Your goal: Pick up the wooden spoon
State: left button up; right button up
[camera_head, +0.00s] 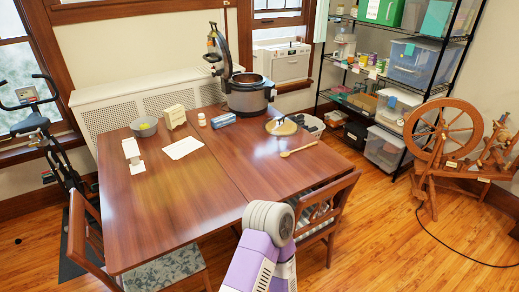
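The wooden spoon (299,149) lies flat on the dining table (185,205), near its right edge. Its bowl end points left toward the front and its handle points right. Nothing is touching it that I can see. A purple and grey part of my own arm rises from the bottom edge of the view, in front of the table and well short of the spoon. No gripper fingers show on it, and neither of my grippers is in view.
Behind the spoon are a round wooden board (281,127) and a large pressure cooker (248,95) with its lid raised. A blue item (222,121) lies left of the cooker. A chair (325,215) stands against the table's right front side. A spinning wheel (440,140) stands at right.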

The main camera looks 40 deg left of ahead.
aim_at(284, 154)
jog(key=z, duration=0.05)
jog(key=i, duration=4.45)
jog(key=u, duration=2.25)
jog(key=i, duration=1.5)
jog(key=u, duration=0.05)
